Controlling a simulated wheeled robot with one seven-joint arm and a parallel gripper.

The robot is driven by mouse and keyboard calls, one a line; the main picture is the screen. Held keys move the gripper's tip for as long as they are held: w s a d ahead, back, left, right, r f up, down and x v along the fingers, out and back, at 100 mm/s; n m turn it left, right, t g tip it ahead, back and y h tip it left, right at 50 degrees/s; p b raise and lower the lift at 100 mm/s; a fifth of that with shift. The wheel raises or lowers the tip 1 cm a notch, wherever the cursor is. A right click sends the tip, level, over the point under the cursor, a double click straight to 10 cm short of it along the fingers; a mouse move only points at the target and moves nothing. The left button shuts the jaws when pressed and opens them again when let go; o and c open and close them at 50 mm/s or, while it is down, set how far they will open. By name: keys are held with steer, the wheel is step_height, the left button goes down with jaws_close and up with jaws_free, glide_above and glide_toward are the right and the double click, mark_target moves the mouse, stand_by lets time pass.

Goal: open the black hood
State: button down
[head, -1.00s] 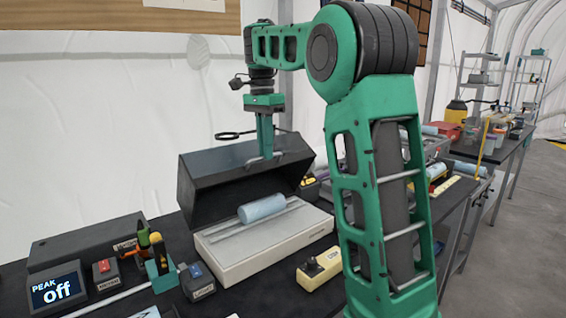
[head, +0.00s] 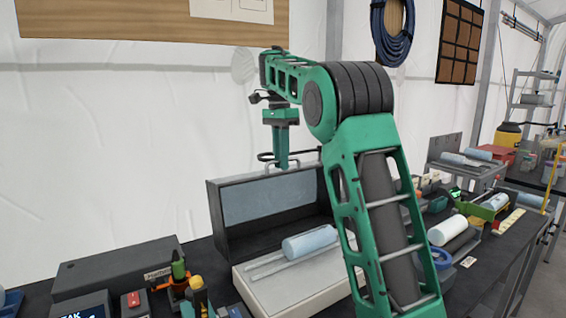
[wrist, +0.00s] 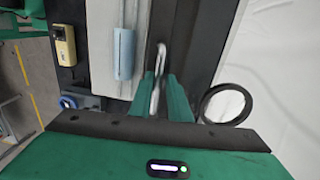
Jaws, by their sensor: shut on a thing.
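The black hood (head: 217,215) is raised at the back of a pale bench unit (head: 300,281), with its front open and a grey-blue panel (head: 265,200) showing inside. A light blue cylinder (head: 310,243) lies on the rails of the unit. My gripper (head: 281,165) points down at the hood's top edge. In the wrist view my gripper (wrist: 159,83) is shut on a pale metal handle (wrist: 157,68) along the dark hood (wrist: 187,45). The cylinder (wrist: 124,55) lies left of the fingers there. The grip's exact contact is small in the head view.
A black ring (wrist: 227,104) is close to the right of my fingers in the wrist view. A long dark box (head: 118,264) and tools stand left of the unit. A white roll (head: 447,231) and other items crowd the right. A white tent wall (head: 110,130) is behind.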

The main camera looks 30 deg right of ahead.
mark_target(277, 171)
steer(key=shift+w+r, duration=0.25)
steer(key=shift+w, duration=0.15)
steer(key=shift+s, duration=0.1)
steer(key=c, duration=1.9)
jaws_free()
steer(key=shift+a, duration=0.1)
steer(key=shift+o, duration=1.2)
steer(key=shift+w+f, duration=0.75)
steer(key=shift+w, duration=0.2)
steer(key=shift+o, duration=1.3)
steer(key=shift+w+f, duration=0.15)
steer(key=shift+w, duration=0.1)
steer(key=shift+s+r, duration=0.3)
steer(key=shift+s, duration=0.2)
steer(key=c, duration=0.4)
steer(key=shift+s+r, duration=0.2)
steer(key=shift+r, duration=0.05)
steer(key=shift+c, duration=0.2)
steer(key=shift+r, duration=0.1)
